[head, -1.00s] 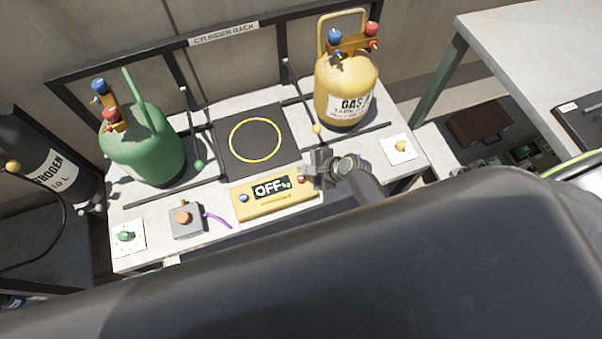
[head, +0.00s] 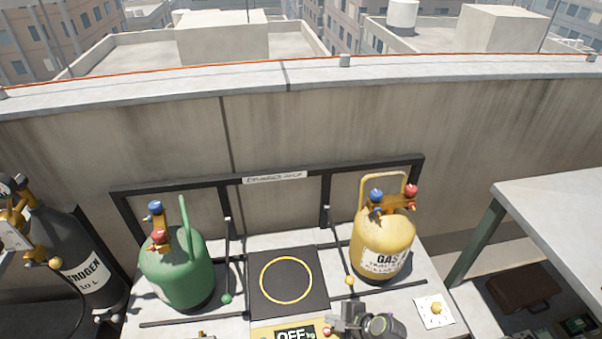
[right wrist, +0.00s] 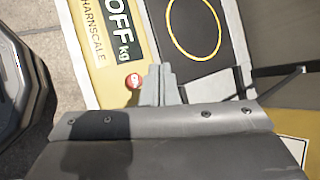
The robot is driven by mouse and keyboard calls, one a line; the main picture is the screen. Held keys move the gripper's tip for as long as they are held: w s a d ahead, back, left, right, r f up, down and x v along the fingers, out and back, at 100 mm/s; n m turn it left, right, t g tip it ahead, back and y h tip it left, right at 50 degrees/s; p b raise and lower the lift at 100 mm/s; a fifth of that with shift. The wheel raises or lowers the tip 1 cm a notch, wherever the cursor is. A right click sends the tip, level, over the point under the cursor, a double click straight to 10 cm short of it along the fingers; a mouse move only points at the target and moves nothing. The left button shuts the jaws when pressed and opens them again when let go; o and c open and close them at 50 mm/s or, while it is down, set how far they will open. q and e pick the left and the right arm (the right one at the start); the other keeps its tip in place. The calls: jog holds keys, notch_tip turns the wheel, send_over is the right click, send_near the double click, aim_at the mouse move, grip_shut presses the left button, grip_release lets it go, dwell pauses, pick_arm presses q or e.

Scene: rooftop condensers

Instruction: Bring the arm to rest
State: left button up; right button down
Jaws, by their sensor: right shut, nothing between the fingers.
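My right gripper (head: 345,316) is at the bottom of the head view, over the right end of the yellow scale panel (head: 262,332), which reads OFF. Its fingers are closed together with nothing between them. In the right wrist view the shut fingertips (right wrist: 160,72) show beside a red button (right wrist: 133,81) on the panel. I cannot tell whether they touch the panel. The black scale plate (head: 258,303) with a yellow ring is bare. My left gripper is in neither view.
A green cylinder (head: 178,268) stands left of the plate and a yellow gas cylinder (head: 383,246) right of it. A black rack frame (head: 215,184) runs behind. A dark nitrogen cylinder (head: 85,258) is at far left, a pale table (head: 560,215) at right.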

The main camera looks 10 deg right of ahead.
jog(key=s+d+r+n+g+h, duration=0.1)
jog(key=s+d+r+n+h, duration=0.3)
jog(key=s+d+r+n, duration=0.55)
jog(key=s+d+r+n+g+h, duration=0.2)
jog(key=s+d+r+n+h, duration=0.3)
jog(key=s+r+n, duration=0.6)
jog(key=s+d+f+m+g+y, duration=0.1)
jog(key=d+f, duration=0.1)
jog(key=f, duration=1.1)
jog(key=s+d+f+m, duration=0.1)
jog(key=f+m, duration=0.1)
jog(key=f, duration=1)
jog(key=s+a+f+g, duration=0.1)
jog(key=s+f, duration=1.4)
jog(key=f, duration=0.1)
jog(key=shift+a+f+y, duration=0.2)
jog(key=shift+f+y, duration=0.1)
jog(key=shift+f, duration=0.05)
jog(key=shift+s, duration=0.1)
